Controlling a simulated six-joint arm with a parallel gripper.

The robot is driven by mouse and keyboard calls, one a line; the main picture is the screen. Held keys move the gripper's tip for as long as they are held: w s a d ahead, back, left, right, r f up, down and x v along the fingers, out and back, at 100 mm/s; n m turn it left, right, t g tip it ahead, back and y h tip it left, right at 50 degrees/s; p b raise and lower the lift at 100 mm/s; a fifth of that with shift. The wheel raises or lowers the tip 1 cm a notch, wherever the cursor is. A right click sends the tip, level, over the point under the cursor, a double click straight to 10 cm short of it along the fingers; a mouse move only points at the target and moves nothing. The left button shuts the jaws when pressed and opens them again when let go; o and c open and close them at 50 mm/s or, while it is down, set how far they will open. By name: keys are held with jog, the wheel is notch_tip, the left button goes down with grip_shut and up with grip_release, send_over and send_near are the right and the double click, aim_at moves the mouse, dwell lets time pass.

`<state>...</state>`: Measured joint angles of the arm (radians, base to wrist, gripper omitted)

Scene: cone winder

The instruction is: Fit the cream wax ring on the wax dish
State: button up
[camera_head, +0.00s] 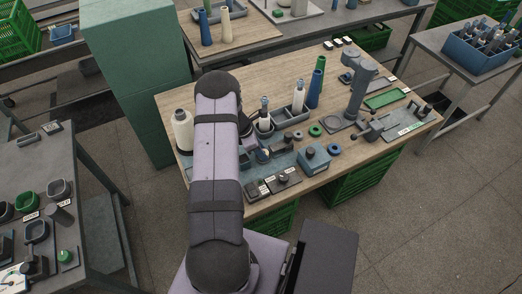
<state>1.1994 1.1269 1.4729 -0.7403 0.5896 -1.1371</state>
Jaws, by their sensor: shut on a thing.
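My gripper (246,158) shows only in part beside my pale arm, low over the left part of the wooden bench. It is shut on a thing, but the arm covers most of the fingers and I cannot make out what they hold. I cannot pick out the cream wax ring for certain. A small round dark-blue piece with a pale spot (262,156) sits just right of the gripper; it may be the wax dish, but it is too small to be sure.
A cream yarn cone (183,130) stands left of my arm. A small bare strip lies at the back.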

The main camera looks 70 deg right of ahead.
dwell(0.6)
jog(key=o, duration=1.6)
jog(key=shift+c, duration=0.2)
jog(key=shift+r, duration=0.15)
jog(key=shift+r+p, duration=3)
jog(key=shift+r, duration=0.85)
